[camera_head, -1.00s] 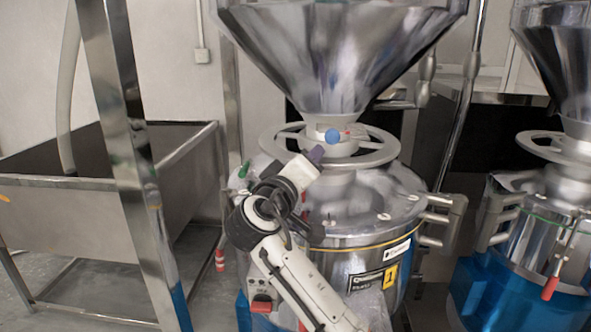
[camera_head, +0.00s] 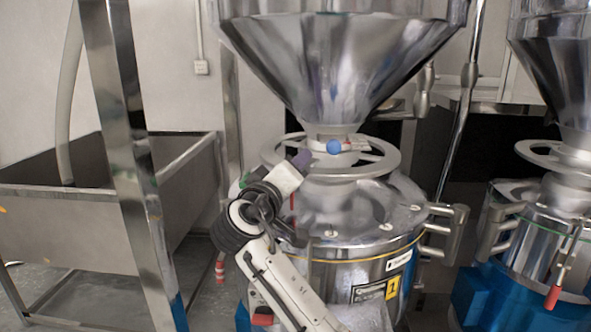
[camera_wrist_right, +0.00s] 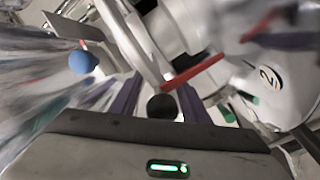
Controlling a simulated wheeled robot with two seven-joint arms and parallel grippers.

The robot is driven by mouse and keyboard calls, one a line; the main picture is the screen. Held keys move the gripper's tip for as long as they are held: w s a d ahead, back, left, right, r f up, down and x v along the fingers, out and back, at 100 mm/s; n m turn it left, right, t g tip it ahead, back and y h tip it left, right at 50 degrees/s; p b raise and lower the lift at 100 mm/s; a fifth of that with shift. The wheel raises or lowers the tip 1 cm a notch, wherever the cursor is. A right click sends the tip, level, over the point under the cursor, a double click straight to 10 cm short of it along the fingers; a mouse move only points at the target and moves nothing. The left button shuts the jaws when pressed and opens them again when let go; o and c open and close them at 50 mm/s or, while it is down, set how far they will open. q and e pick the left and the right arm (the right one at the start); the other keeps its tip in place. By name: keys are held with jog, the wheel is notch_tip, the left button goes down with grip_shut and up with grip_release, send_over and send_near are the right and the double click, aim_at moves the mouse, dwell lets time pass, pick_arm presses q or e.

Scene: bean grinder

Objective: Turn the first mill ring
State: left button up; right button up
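The first mill's ring (camera_head: 383,164) is a pale spoked wheel below the large steel hopper (camera_head: 340,60), above the mill lid (camera_head: 345,225) marked with a yellow "1" label. A blue ball knob (camera_head: 334,147) is at the hopper's neck and shows at left in the wrist view (camera_wrist_right: 82,62). My right gripper (camera_head: 302,160) has purple fingers at the ring's front-left part. In the wrist view its fingers (camera_wrist_right: 158,102) stand apart, with a pale curved rim reaching toward the gap. Contact with the ring cannot be told. My left gripper is not in view.
A second mill with its own ring (camera_head: 545,150) and hopper stands at the right. A steel post (camera_head: 130,150) and a steel basin (camera_head: 60,215) are at the left. Lid handles (camera_head: 450,230) stick out at the mill's right side.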

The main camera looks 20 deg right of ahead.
jog(key=shift+d+f, duration=0.1)
jog(key=shift+s, duration=0.2)
jog(key=b+v, duration=0.1)
jog(key=v, duration=0.9)
jog(key=shift+b, duration=0.4)
jog(key=shift+w, duration=0.1)
